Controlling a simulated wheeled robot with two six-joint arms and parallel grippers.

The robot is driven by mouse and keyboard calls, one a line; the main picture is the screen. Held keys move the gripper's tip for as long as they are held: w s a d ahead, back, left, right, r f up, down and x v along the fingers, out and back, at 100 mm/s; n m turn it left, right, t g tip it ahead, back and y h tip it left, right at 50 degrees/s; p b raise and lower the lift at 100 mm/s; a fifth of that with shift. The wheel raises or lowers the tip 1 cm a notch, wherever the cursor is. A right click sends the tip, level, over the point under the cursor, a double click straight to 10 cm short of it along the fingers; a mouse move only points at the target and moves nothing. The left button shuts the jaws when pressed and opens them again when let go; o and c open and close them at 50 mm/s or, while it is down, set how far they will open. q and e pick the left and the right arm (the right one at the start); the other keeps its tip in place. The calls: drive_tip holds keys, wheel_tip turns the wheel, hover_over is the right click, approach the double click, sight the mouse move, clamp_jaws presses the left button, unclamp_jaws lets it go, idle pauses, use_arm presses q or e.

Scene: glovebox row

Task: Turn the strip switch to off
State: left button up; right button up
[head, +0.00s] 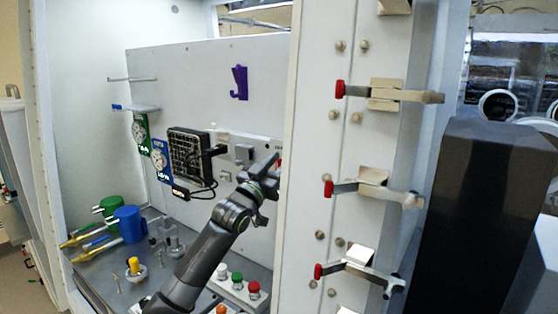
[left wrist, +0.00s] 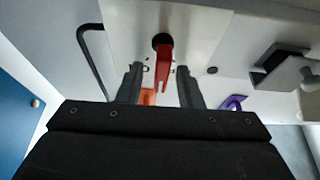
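A red switch lever (left wrist: 164,56) stands out from a black round hub on a pale plate (left wrist: 197,32) in the left wrist view. Small dark marks lie on the plate on both sides of it. In the head view only a bit of red (head: 280,163) shows beside my left gripper (head: 272,165), at the cabinet frame's edge. My left gripper, also in the left wrist view (left wrist: 159,80), is open, its fingers one on each side of the lever with gaps. An orange piece (left wrist: 148,97) shows between the fingers, lower down. My right gripper is not in view.
A purple hook (head: 240,82) is on the back panel. A black gridded unit (head: 188,153) with cables is left of my gripper. Gauges (head: 140,130), green and blue containers (head: 128,224) and coloured buttons (head: 237,278) are around. Red-tipped latches (head: 345,90) line the door frame.

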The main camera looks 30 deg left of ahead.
use_arm(q)
drive_tip(key=shift+c, duration=0.4)
clamp_jaws()
